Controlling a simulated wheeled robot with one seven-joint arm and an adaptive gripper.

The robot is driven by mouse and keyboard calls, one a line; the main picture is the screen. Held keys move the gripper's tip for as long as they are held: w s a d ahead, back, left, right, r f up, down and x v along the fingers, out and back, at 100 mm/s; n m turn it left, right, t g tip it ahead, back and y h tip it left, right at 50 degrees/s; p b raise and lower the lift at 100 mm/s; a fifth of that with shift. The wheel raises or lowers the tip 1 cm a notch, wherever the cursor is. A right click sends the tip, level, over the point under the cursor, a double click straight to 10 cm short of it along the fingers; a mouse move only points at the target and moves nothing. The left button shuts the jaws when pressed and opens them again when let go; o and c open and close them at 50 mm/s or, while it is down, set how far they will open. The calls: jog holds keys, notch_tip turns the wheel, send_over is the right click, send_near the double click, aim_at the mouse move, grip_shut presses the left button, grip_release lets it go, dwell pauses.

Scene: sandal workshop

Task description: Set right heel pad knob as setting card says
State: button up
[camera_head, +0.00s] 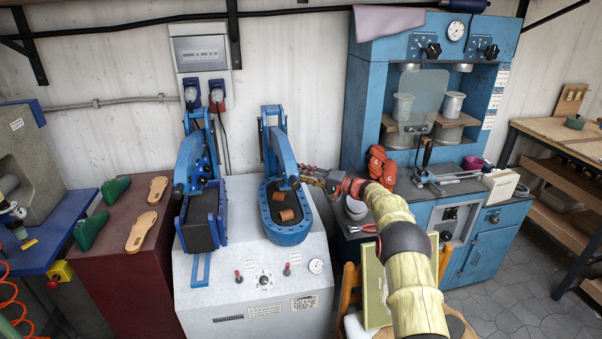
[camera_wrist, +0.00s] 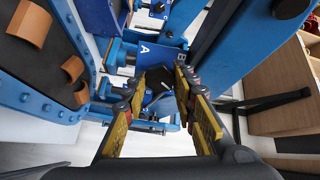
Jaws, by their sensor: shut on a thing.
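The right press (camera_head: 287,220) has a blue oval bed with brown pieces (camera_head: 284,214) on it. My gripper (camera_head: 308,176) is at the right side of its upright, and the fingers hide what is there in the head view. In the wrist view, my gripper (camera_wrist: 158,85) has its yellow-padded fingers closed in on a dark knob (camera_wrist: 157,76) among blue brackets. The knob is mostly hidden, and I cannot read its setting. A blue plate marked A (camera_wrist: 145,49) is just beyond it. I cannot tell which paper is the setting card.
The left press (camera_head: 201,205) stands beside the right one on the white cabinet (camera_head: 255,279), which has small knobs, a dial and labels. Green lasts (camera_head: 91,230) and tan soles (camera_head: 141,231) lie at left.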

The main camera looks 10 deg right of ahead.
jog(key=m+p, duration=0.3)
jog(key=m, duration=0.4)
jog(key=m+p, duration=0.3)
jog(key=m, duration=0.4)
jog(key=m+p, duration=0.4)
jog(key=m, duration=0.2)
jog(key=shift+s+f+m, duration=0.15)
jog(key=shift+f+m, duration=0.2)
jog(key=shift+m, duration=0.05)
jog(key=shift+f, duration=0.1)
jog(key=o, duration=0.9)
jog(key=shift+c, duration=0.2)
jog(key=o, duration=0.3)
